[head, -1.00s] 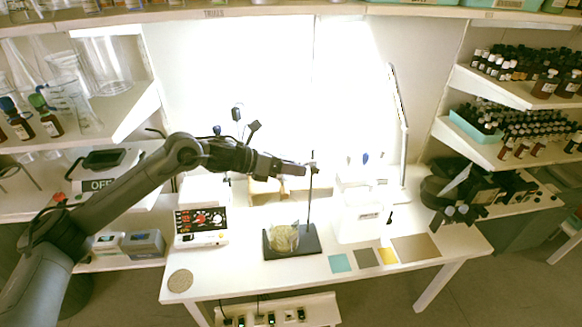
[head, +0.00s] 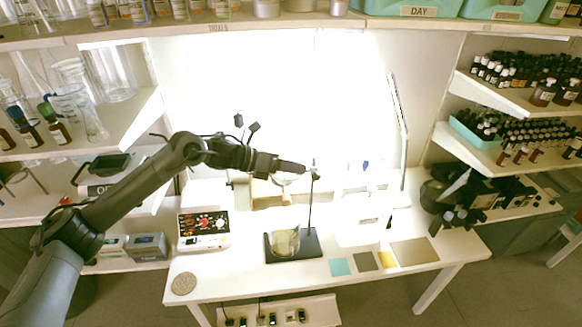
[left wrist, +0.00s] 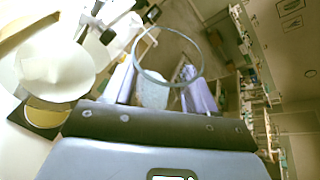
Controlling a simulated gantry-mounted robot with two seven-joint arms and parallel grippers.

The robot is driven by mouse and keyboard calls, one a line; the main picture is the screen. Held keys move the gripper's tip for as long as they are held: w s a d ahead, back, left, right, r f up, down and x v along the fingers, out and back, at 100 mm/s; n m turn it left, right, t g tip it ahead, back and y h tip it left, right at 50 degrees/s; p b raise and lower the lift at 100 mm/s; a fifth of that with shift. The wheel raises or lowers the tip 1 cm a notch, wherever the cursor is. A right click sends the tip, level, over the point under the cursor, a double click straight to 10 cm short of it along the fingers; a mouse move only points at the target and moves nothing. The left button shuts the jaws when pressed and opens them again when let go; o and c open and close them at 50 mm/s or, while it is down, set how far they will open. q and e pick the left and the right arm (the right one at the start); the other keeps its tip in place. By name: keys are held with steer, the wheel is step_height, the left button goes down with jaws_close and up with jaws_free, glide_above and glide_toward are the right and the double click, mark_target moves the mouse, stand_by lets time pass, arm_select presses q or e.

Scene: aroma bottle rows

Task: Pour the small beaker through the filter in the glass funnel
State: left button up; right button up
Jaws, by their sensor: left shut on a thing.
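My left gripper (head: 303,169) reaches in from the left, high beside the upright stand rod (head: 311,200). In the left wrist view it is shut on the small glass beaker (left wrist: 150,92), whose round rim (left wrist: 168,78) faces the camera. The white filter cone (left wrist: 55,62) in the glass funnel is to the left of the held beaker, apart from it. A glass vessel with yellowish contents (head: 285,242) stands on the black stand base (head: 308,240), below the funnel. The held beaker is hard to make out against the glare in the head view. My right gripper is out of view.
A device with a red display (head: 203,230) stands left of the stand. Coloured squares, including a teal one (head: 339,267), lie to its right, and a round cork-coloured mat (head: 184,284) lies at front left. Shelves of bottles flank the bench; its front strip is mostly clear.

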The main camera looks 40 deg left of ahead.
arm_select(q)
steer(key=shift+w+a+r+n+p, duration=0.15)
steer(key=shift+a+r+n+p, duration=0.1)
steer(key=shift+n+p, duration=0.1)
steer(key=shift+w+f+n+g+h, duration=0.1)
steer(key=shift+f+n+g+h, duration=0.2)
steer(key=shift+f+n+h, duration=0.2)
steer(key=shift+r+n+h+p, duration=0.4)
steer(key=shift+n+p, duration=0.15)
steer(key=shift+p, duration=0.6)
steer(key=shift+f+n+h+p, duration=0.4)
steer(key=shift+n+h, duration=0.1)
steer(key=shift+n, duration=0.1)
steer(key=shift+a+r+n+g+h+b, duration=0.1)
steer(key=shift+r+n+g+h+b, duration=0.25)
steer(key=shift+n, duration=0.35)
steer(key=shift+w+a+b, duration=0.15)
steer(key=shift+b, duration=0.15)
steer(key=shift+a+r+h, duration=0.1)
steer(key=shift+h, duration=0.15)
steer(key=shift+w+n, duration=0.1)
steer(key=shift+n, duration=0.2)
